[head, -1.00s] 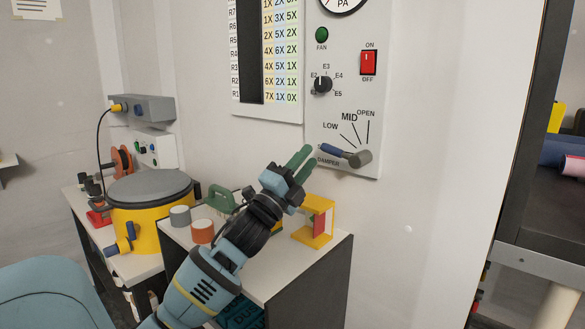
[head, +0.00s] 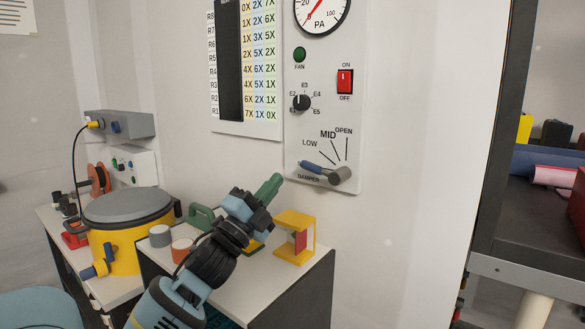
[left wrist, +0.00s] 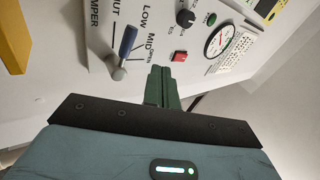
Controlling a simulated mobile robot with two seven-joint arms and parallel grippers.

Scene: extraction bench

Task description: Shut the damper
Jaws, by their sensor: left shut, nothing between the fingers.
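The damper lever has a blue handle (head: 311,167) and a grey hub (head: 340,176) low on the wall panel. In the head view the handle points left and slightly up, below the LOW mark line. The left wrist view shows the handle (left wrist: 128,40) between the SHUT and LOW labels, with its hub (left wrist: 117,68) nearer me. My left gripper (head: 274,183) has its green fingers together, empty, to the left of the hub and just below the handle in the head view. The fingers (left wrist: 163,75) appear apart from the lever in the wrist view. My right gripper is not in view.
Above the lever are a selector knob (head: 301,102), a red switch (head: 345,82) and a gauge (head: 319,12). Below stands a small bench (head: 285,275) with a yellow frame (head: 294,238) and cups. A dark shelf (head: 497,225) edges the right. The wall between is bare.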

